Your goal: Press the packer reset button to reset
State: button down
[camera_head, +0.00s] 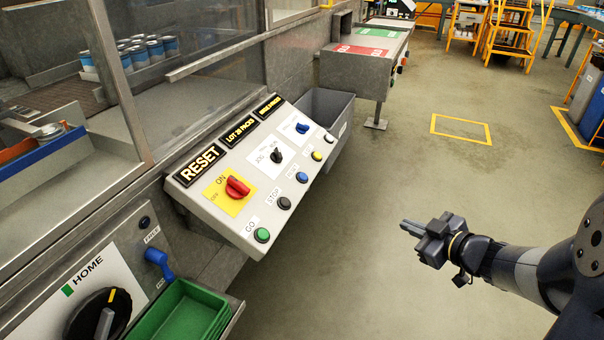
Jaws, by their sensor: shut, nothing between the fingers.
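A sloped grey control panel (216,208) stands at centre left with a large black RESET sign (200,163) on its upper edge. Along its lower edge are a green GO button (262,235), a black STOP button (284,203), a blue button (302,178), a yellow button (317,156) and a pale button (328,138). The small labels by the last three are too small to read surely. My gripper (404,226) is shut and empty, in the air right of the panel, apart from it and pointing left towards it.
The panel also bears a red rotary switch (237,187) on a yellow plate, a black knob (276,155) and a blue knob (301,128). A green tray (185,315) and a blue lever (159,262) are at lower left. A grey bin (335,108) stands behind the panel. Open floor lies between panel and arm.

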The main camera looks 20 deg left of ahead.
aim_at(303, 176)
jog(key=i+j, duration=0.15)
jog(key=j, duration=0.2)
jog(key=i+j, duration=0.2)
jog(key=j, duration=0.15)
jog(key=i+j, duration=0.15)
jog(key=j, duration=0.15)
jog(key=i+j, duration=0.2)
jog(key=j, duration=0.15)
